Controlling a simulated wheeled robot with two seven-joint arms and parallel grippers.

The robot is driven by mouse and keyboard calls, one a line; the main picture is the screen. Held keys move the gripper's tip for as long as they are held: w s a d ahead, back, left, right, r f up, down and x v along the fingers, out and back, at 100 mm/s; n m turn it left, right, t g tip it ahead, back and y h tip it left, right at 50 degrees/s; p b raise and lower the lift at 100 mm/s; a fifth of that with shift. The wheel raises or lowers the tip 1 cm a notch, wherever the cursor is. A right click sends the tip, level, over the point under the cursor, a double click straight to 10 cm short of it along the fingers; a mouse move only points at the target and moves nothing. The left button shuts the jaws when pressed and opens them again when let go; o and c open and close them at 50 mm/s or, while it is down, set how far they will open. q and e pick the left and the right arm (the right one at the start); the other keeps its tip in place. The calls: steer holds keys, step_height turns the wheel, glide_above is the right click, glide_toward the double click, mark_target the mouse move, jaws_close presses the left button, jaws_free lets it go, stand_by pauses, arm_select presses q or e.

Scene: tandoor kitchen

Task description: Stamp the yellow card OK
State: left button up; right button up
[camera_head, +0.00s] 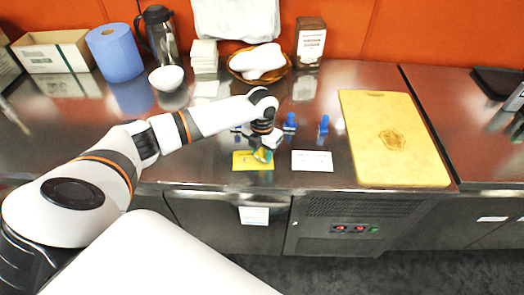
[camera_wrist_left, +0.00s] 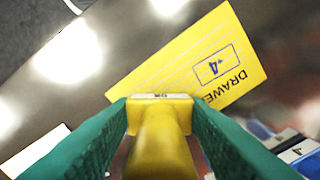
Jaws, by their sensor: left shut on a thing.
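The yellow card (camera_head: 243,163) lies flat near the counter's front edge. In the left wrist view, the yellow card (camera_wrist_left: 190,65) shows printed letters beginning "DRAWE" and a blue-outlined box. My left gripper (camera_head: 263,152) is over the card's right part and hides some of it. In the left wrist view, its green fingers are shut on a yellow stamp (camera_wrist_left: 160,150) with a small white label, its text too small to read surely. The stamp overlaps the card's edge in that view; I cannot tell whether they touch. My right gripper is not in view.
A white card (camera_head: 312,161) lies right of the yellow one. Two blue stamps (camera_head: 290,122) (camera_head: 323,125) stand behind the cards. A cutting board (camera_head: 390,140) lies at the right. A bread basket (camera_head: 259,77), bowl (camera_head: 166,78), paper roll (camera_head: 115,53) and jug (camera_head: 160,35) line the back.

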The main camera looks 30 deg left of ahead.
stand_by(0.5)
arm_select(q)
steer(key=shift+f+b, duration=0.35)
steer(key=shift+f, duration=0.25)
stand_by(0.3)
steer(key=shift+s+f, duration=0.1)
steer(key=shift+s, duration=0.05)
stand_by(1.3)
steer(key=shift+r+p, duration=0.9)
steer(key=shift+p, duration=0.2)
step_height(320, 180, up, 6)
steer(key=p, duration=0.5)
steer(key=shift+f, duration=0.25)
